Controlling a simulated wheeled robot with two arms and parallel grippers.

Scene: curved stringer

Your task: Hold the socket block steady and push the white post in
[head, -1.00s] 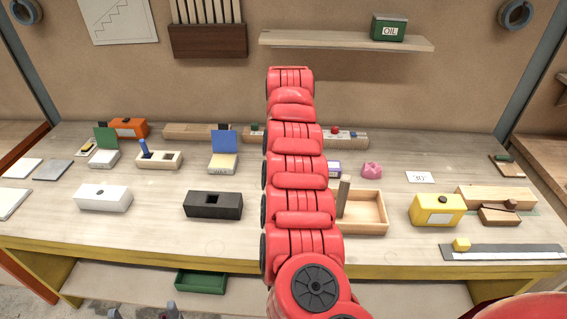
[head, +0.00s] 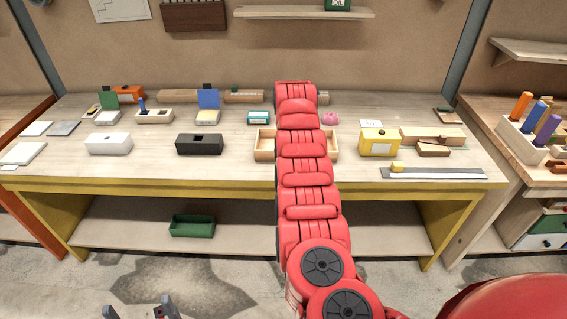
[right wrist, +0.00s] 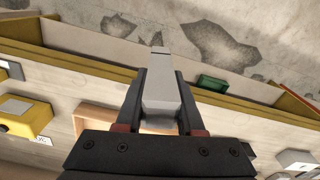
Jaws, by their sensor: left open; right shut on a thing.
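A pale grey-white post (right wrist: 160,105) is clamped between the fingers of my right gripper (right wrist: 160,75) in the right wrist view. In the head view my red right arm hides this gripper and the post. Two blocks with a hole in the top stand on the bench in the head view: a white one (head: 109,146) at left and a black one (head: 199,146) to its right. I cannot tell which is the socket block. My left gripper (head: 139,311) is open and empty at the bottom edge of the head view, apart from the bench.
A shallow wooden tray (head: 264,146) is partly behind my arm. A yellow block (head: 379,145) and a grey strip (head: 445,174) lie to the right. A green bin (head: 192,226) sits on the lower shelf. Bare benchtop surrounds the white and black blocks.

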